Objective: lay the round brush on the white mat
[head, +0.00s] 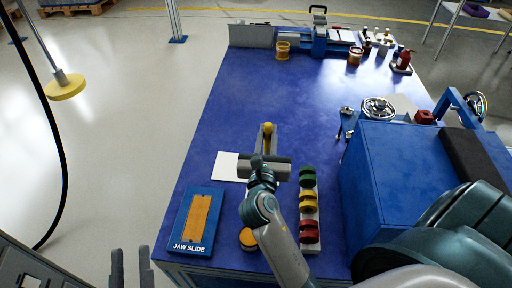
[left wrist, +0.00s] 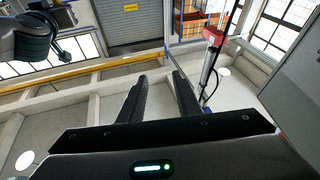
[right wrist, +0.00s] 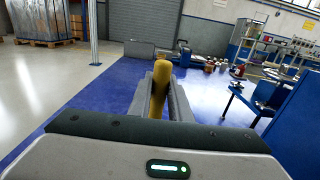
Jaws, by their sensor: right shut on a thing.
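My right gripper (head: 268,146) is over the blue table and shut on the round brush, whose yellow handle (head: 267,129) sticks up between the fingers. The handle also shows in the right wrist view (right wrist: 158,88), standing nearly upright between the fingers. The brush's other end is hidden. The white mat (head: 226,168) lies flat on the table, just left of my right gripper and partly covered by it. My left gripper (head: 132,268) is off the table's left side. Its fingers are apart and empty in the left wrist view (left wrist: 160,98).
A rack with green, yellow and red holders (head: 308,202) stands right of my right wrist. A blue JAW SLIDE board (head: 197,222) lies at the near left. A blue cabinet (head: 385,185) stands at the right. The table's middle (head: 275,90) is clear.

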